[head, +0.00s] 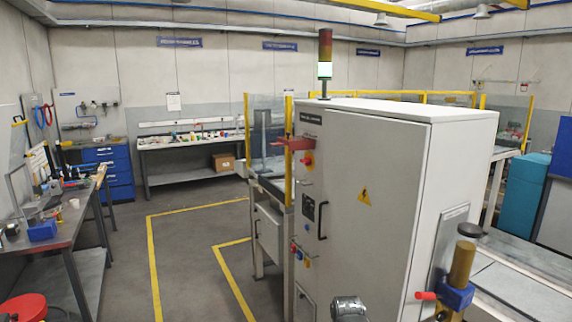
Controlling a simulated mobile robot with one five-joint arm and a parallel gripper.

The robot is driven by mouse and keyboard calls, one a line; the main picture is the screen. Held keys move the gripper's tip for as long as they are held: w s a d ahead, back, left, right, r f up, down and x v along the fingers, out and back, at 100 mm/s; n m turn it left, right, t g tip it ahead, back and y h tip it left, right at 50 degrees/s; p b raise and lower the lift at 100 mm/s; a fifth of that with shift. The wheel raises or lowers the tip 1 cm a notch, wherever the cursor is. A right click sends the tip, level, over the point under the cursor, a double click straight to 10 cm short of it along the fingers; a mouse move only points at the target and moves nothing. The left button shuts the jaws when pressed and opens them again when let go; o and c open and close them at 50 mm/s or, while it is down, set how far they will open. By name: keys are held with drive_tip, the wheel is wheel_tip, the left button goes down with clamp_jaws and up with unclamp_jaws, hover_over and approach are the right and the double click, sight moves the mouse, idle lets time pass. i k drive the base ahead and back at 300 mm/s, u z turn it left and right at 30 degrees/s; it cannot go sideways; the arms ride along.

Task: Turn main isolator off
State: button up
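A tall light-grey control cabinet (372,190) stands right of centre in the head view, its door side turned to the left.
Lower on the cabinet are a black handle (322,220) and small coloured controls (300,253). A brass-coloured cylinder with a blue collar (460,270) stands at front right. A cluttered workbench (75,228) is at left. Floor marked with yellow lines (190,265) lies open between.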

sight(306, 160)
drive_tip(key=u, duration=0.2)
drive_tip(key=i, duration=1.2)
drive_tip(key=u, duration=1)
drive_tip(key=i, duration=0.85)
drive_tip(key=u, duration=0.65)
drive_tip(key=k, duration=0.8)
drive_tip(key=u, duration=0.2)
drive_tip(key=i, duration=0.8)
drive_tip(key=z, duration=0.1)
